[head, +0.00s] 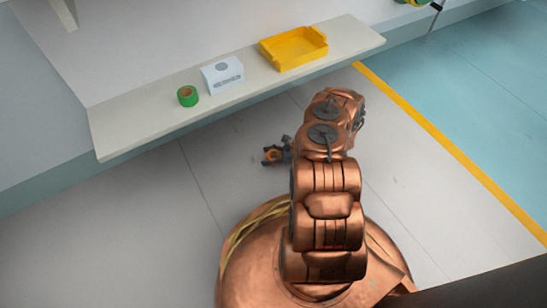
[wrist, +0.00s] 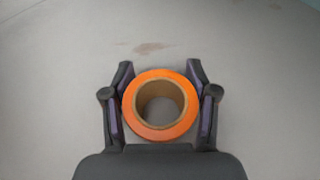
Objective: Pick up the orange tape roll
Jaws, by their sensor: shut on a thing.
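The orange tape roll (wrist: 182,128) is in the middle of the wrist view, its brown cardboard core facing the camera. My gripper (wrist: 162,98) is shut on it, with one dark finger against its left side and one against its right side. In the head view the orange tape roll (head: 272,155) shows small at my gripper (head: 269,157), left of my copper arm. Part of the gripper is hidden behind my arm there. I cannot tell for sure how high the roll is above the floor.
A pale shelf (head: 135,132) runs along the wall, bearing a green tape roll (head: 187,96), a white box (head: 222,75) and a yellow tray (head: 293,48). The grey floor (head: 150,210) left of my arm is clear. A yellow line (head: 450,160) crosses the floor at the right.

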